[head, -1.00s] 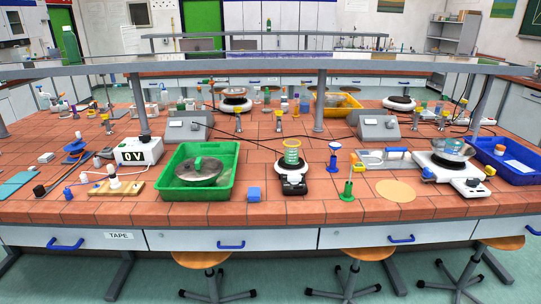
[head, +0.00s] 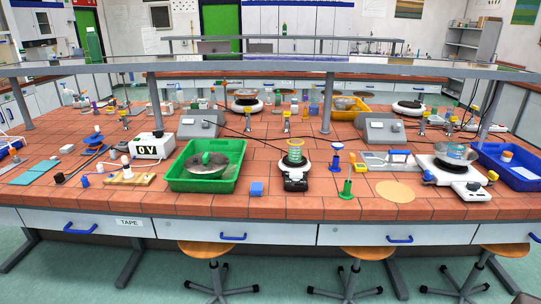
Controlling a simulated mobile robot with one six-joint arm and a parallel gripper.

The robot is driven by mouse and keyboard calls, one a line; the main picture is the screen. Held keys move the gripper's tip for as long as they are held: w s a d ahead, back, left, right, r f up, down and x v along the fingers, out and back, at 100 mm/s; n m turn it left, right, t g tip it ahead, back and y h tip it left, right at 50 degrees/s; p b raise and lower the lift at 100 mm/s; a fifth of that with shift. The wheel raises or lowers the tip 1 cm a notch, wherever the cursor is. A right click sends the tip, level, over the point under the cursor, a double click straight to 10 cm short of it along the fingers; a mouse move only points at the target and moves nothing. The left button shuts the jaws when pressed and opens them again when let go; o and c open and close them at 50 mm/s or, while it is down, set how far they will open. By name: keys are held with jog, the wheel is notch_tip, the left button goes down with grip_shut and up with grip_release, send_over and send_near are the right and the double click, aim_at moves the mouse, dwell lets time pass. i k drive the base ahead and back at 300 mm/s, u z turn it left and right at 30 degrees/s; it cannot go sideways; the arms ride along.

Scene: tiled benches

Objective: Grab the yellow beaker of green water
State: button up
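A small beaker (head: 294,152), yellow at the rim with green below, stands upright near the middle of the front bench. It rests on a round white plate device with a black front (head: 295,178). The beaker is too small in the picture to tell its water level clearly. My gripper is not in view, so its state and its place relative to the beaker do not show.
A grey shelf (head: 250,67) spans above the bench. Stools (head: 365,252) stand in front.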

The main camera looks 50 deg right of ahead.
aim_at(295, 150)
jog(key=z, duration=0.1)
jog(key=k, duration=0.2)
jog(key=u, duration=1.65)
jog(key=k, duration=1.35)
jog(key=z, duration=1.15)
jog(key=i, duration=0.85)
jog(key=z, duration=0.2)
